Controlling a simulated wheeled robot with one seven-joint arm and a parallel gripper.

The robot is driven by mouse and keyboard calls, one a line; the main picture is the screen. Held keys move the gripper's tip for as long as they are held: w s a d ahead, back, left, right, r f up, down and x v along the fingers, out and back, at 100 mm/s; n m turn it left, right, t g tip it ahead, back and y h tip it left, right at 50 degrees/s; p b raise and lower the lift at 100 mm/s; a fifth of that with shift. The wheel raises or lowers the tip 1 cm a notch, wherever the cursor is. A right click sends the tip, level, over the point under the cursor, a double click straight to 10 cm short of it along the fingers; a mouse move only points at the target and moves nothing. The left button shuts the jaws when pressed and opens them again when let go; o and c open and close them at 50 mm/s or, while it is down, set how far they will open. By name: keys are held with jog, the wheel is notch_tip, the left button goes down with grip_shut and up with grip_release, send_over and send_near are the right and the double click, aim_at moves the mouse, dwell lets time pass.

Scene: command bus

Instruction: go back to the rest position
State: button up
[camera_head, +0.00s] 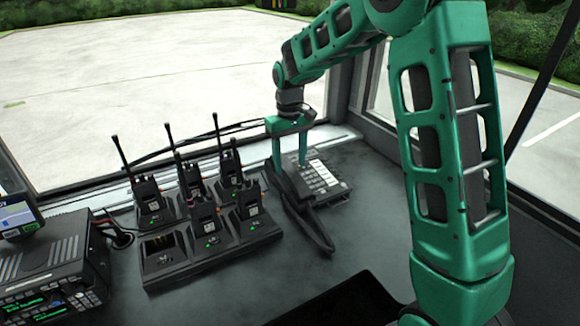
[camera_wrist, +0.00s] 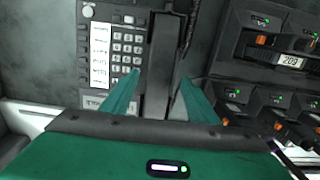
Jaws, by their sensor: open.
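My gripper (camera_head: 290,166) is above the desk phone (camera_head: 322,182) at the right end of the console. Its two green fingers are apart, and they also show in the wrist view (camera_wrist: 159,77). The black handset (camera_head: 306,216) lies along the left side of the phone. In the wrist view the handset (camera_wrist: 165,65) shows between the open fingers, with a visible gap on each side and no grip on it. The keypad (camera_wrist: 126,46) is beside it. I cannot tell whether the handset is fully seated in its cradle.
A charger rack (camera_head: 226,252) with several handheld radios, antennas up, stands left of the phone; its front left slot (camera_head: 160,250) is empty. A radio set (camera_head: 50,275) and a small screen (camera_head: 18,215) are at far left. The window is behind. Bare desk (camera_head: 345,245) lies in front of the phone.

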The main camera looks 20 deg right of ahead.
notch_tip(320, 180, up, 8)
jog(key=s+d+r+m, duration=0.2)
jog(key=s+d+r, duration=0.1)
jog(key=s+d, duration=0.6)
jog(key=s+d+f+m, duration=0.2)
jog(key=s+d, duration=0.1)
jog(key=s, duration=0.7)
jog(key=s+d+f+m, duration=0.1)
jog(key=s+d+m, duration=0.1)
jog(key=s, duration=0.8)
jog(key=s+d+f+m, duration=0.2)
jog(key=s+d, duration=0.2)
jog(key=s, duration=0.6)
jog(key=shift+d+f+m, duration=0.2)
jog(key=shift+f+m, duration=0.1)
jog(key=shift+w+f, duration=0.25)
jog(key=shift+w, duration=0.3)
